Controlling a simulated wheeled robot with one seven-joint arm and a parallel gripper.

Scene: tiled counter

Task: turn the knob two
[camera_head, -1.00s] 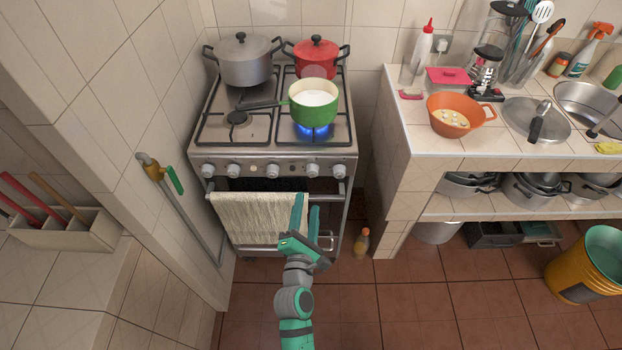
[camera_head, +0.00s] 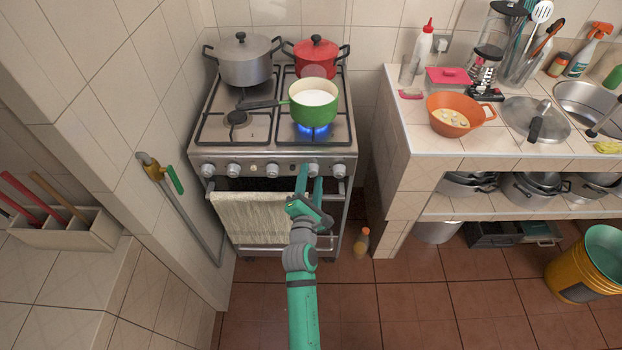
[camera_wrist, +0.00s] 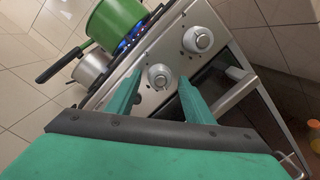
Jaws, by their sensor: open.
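The stove's front panel (camera_head: 255,169) carries a row of several round grey knobs. My gripper (camera_head: 310,180) is open at the right part of this row, and its fingertips are close to the fourth knob from the left (camera_head: 313,169). In the wrist view one knob (camera_wrist: 160,76) shows between my two open fingers (camera_wrist: 158,88), and another knob (camera_wrist: 198,40) lies up and to the right of it. I cannot tell whether the fingers touch the knob. No label shows which knob is number two.
A green pot (camera_head: 314,108) of white liquid stands over a lit blue flame (camera_head: 312,132). A grey pot (camera_head: 245,62) and a red pot (camera_head: 315,58) stand behind. A towel (camera_head: 250,218) hangs on the oven rail below the knobs. The tiled counter (camera_head: 400,150) is to the right.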

